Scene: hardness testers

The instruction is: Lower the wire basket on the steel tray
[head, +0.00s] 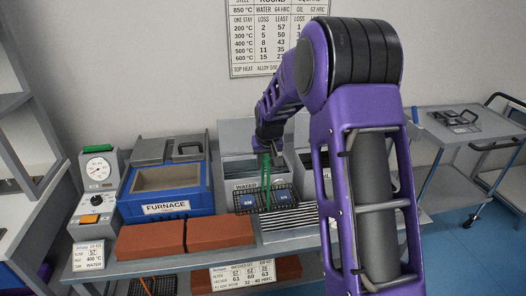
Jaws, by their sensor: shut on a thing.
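The wire basket (266,204) is a dark mesh basket with small blue pieces inside and a tall green handle (266,172). My gripper (267,150) is at the top of the handle, shut on it, with the basket hanging below. My fingertips are small and partly hidden by my wrist. The basket shows in front of the WATER tank (243,168). A pale slatted metal surface (290,219), which may be the steel tray, lies just below and in front of it. I cannot tell whether the basket touches anything.
Left of the basket are a blue furnace (165,188), two red-brown bricks (150,240) and a dial tester (98,172). A second tank is mostly hidden behind my arm. A metal cart (455,150) with a dark object on top stands at the right.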

